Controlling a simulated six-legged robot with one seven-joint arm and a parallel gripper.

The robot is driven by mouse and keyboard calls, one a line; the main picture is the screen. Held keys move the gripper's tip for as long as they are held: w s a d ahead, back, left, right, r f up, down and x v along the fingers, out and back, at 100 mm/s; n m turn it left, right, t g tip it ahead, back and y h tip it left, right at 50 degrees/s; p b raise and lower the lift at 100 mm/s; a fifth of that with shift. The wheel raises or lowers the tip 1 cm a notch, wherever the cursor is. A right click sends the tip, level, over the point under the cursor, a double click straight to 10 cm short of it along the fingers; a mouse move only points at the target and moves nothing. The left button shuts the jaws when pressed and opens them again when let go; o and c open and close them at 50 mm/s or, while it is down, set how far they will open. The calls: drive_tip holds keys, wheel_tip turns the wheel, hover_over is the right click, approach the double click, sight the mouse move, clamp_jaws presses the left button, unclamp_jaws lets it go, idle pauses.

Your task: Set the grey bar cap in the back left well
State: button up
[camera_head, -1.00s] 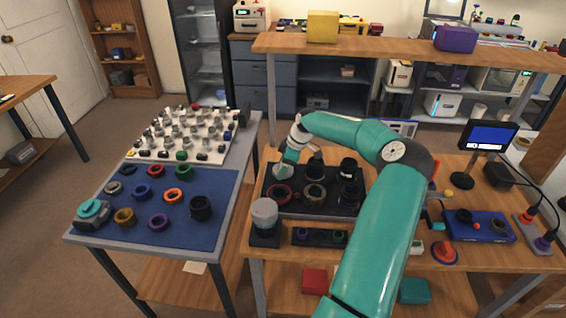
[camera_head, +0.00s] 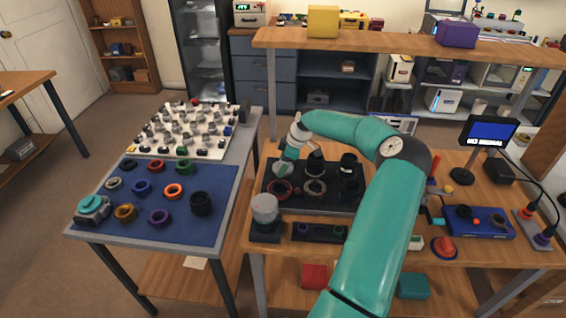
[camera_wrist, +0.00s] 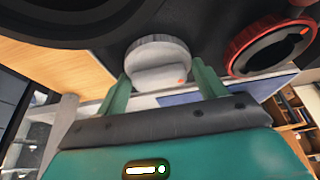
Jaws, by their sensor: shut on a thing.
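The grey bar cap (camera_wrist: 158,50), a round pale disc with a raised bar, shows in the wrist view between my fingers. My gripper (camera_wrist: 161,82) is shut on the bar. In the head view my gripper (camera_head: 284,168) is over the back left part of the black tray (camera_head: 318,208), behind the red-ringed well (camera_head: 280,188). The cap is not clear there, and the back left well is hidden by my gripper. I cannot tell whether the cap touches the tray. The red ring (camera_wrist: 240,48) also shows in the wrist view, beside the cap and apart from it.
A dark-topped part (camera_head: 315,163) and a black cylinder (camera_head: 349,162) stand along the tray's back, to the right of my gripper. A grey-lidded jar (camera_head: 265,208) stands at the front left. A blue mat (camera_head: 180,215) with several rings lies on the left table.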

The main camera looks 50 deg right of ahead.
drive_tip(key=o, duration=1)
drive_tip(key=v, duration=1.3)
drive_tip(key=shift+s+d+r, duration=0.1)
drive_tip(key=shift+d+r, duration=0.05)
drive_tip(key=shift+r, duration=0.2)
drive_tip(key=w+a+r+g+h, duration=0.1)
drive_tip(key=a+r, duration=0.2)
drive_tip(key=a, duration=0.6)
drive_tip(key=a+r+m+g+h, duration=0.1)
drive_tip(key=a+r+h, duration=0.1)
drive_tip(key=a, duration=0.8)
drive_tip(key=w+a+r+g+h, duration=0.1)
drive_tip(key=a+r, duration=0.2)
drive_tip(key=a, duration=0.6)
drive_tip(key=s+a+r+m+t, duration=0.1)
drive_tip(key=s+a+m, duration=0.1)
drive_tip(key=s+a, duration=0.4)
drive_tip(key=s+a+r+m+t, duration=0.2)
drive_tip(key=s+a, duration=0.4)
drive_tip(key=s, duration=0.2)
drive_tip(key=s+a+r+m+t+y, duration=0.1)
drive_tip(key=s+a+r+m+t, duration=0.1)
drive_tip(key=s+a, duration=0.5)
drive_tip(key=shift+s+a+m, duration=0.1)
drive_tip(key=shift+s+m, duration=0.05)
drive_tip(key=shift+m, duration=0.25)
